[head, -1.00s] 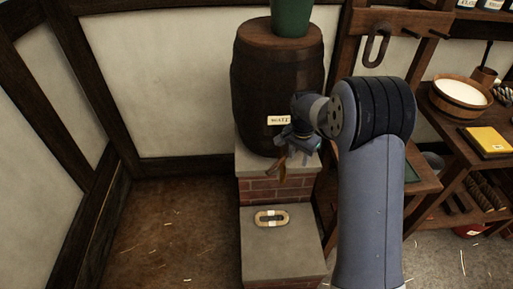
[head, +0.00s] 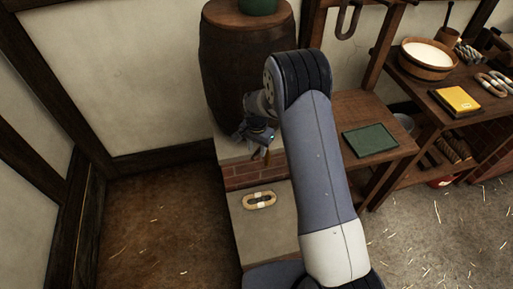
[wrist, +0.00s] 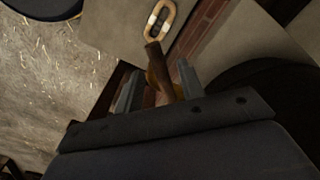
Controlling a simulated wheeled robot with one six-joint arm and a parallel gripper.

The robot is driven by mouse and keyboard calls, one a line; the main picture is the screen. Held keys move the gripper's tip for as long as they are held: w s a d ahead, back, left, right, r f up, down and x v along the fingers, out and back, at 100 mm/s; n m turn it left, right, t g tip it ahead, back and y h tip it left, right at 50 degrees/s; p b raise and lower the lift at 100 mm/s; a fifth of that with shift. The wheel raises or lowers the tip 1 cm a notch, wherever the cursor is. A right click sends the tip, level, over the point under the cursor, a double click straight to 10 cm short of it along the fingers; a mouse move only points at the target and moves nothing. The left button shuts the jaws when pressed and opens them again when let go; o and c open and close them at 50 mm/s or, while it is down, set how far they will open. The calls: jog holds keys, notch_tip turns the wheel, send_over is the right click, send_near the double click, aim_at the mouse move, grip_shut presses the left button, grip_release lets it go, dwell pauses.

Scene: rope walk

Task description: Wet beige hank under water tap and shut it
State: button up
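The beige hank (head: 260,200), an oval loop with pale bands, lies on the lower stone step below the barrel (head: 233,65). It also shows at the top of the wrist view (wrist: 159,20). The tap (head: 266,153) is a brown wooden and brassy piece at the barrel's foot, above the step. In the wrist view the tap (wrist: 155,62) stands between my fingers. My gripper (wrist: 157,88) is open, its fingers apart on both sides of the tap; contact is unclear. In the head view my arm partly hides the gripper (head: 260,137). No running water is visible.
A stone-topped brick plinth bears the barrel, with the lower step (head: 262,235) in front. At right are a bench with a green mat (head: 370,140), a tub of white material (head: 427,58) and a yellow book (head: 457,100). Floor at left is clear except for straw.

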jog(key=shift+f, duration=0.6)
grip_shut()
